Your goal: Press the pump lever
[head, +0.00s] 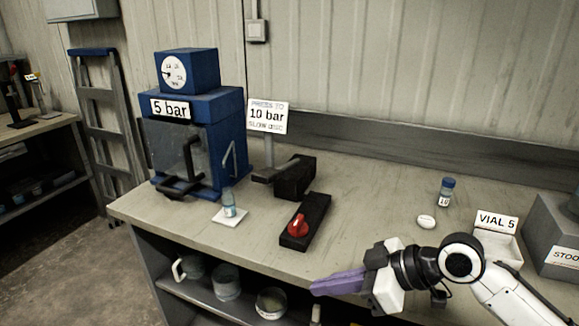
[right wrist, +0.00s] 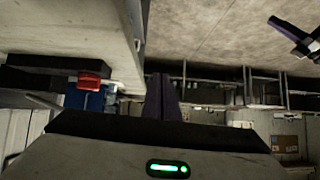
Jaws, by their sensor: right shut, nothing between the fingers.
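A black pump block (head: 296,178) stands on the bench, with a short dark lever (head: 265,176) sticking out to its left. Beside it is a blue press (head: 215,140) with a round gauge (head: 174,72) and a "5 bar" label. A red knob (head: 298,226) sits on a black base in front of the pump; it also shows in the right wrist view (right wrist: 90,79). My right gripper (head: 318,288) is shut and empty at the bench's front edge, right of and nearer than the red knob. In the right wrist view, a purple-tipped dark part (right wrist: 285,30), seemingly my left gripper, is cut off.
A "PRESS TO 10 bar" sign (head: 267,116) rises behind the pump. A small bottle (head: 229,203) stands on a white pad before the press. A blue-capped vial (head: 446,191), a white round piece (head: 426,222) and a "VIAL 5" box (head: 497,243) are at right.

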